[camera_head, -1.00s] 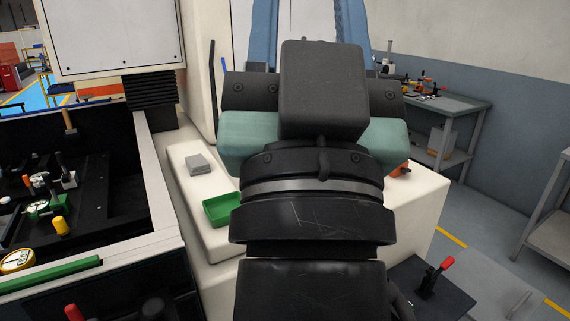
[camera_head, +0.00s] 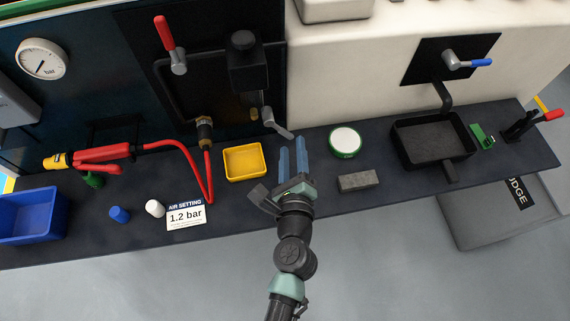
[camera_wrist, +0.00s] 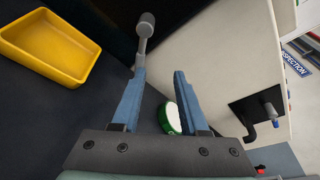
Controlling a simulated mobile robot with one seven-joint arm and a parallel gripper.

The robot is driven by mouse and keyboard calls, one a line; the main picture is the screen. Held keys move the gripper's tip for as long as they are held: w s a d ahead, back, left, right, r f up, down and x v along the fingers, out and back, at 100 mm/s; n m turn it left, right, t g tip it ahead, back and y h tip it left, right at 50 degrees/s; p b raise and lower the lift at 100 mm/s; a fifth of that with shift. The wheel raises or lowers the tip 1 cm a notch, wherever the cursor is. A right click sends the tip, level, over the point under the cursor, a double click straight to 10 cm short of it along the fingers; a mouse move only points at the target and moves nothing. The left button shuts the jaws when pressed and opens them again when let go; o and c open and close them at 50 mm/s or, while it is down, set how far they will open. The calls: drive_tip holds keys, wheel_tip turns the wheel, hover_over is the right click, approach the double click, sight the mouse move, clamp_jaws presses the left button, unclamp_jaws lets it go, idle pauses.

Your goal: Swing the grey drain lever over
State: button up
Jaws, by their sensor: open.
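The grey drain lever (camera_head: 279,125) is on the dark panel's lower right, above the bench, its arm slanting down and right. It also shows in the wrist view (camera_wrist: 143,45), where its near end meets or passes behind my left fingertip; contact cannot be told. My gripper (camera_head: 292,146) is open with two blue fingers, just below the lever in the head view. In the wrist view, the gap between the fingers (camera_wrist: 159,75) is empty, and the lever lies toward the left finger.
A yellow tray (camera_head: 226,164) sits left of my gripper. A green-and-white round tin (camera_head: 345,142) and a grey block (camera_head: 358,181) sit right. A red-handled valve (camera_head: 172,48) and a black box (camera_head: 245,62) are above. A black basin (camera_head: 398,153) stands further right.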

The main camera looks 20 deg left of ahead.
sight(287, 136)
drive_tip(key=f, duration=0.1)
drive_tip(key=s+f+m, duration=0.1)
drive_tip(key=f, duration=0.1)
drive_tip(key=shift+s+a+f+m+g, duration=0.15)
drive_tip(key=shift+s+f+m+g, duration=0.15)
drive_tip(key=shift+s, duration=0.1)
drive_tip(key=shift+a, duration=0.1)
drive_tip(key=shift+b+x, duration=0.45)
drive_tip(key=shift+x, duration=3.65)
drive_tip(key=shift+w, duration=0.3)
clamp_jaws()
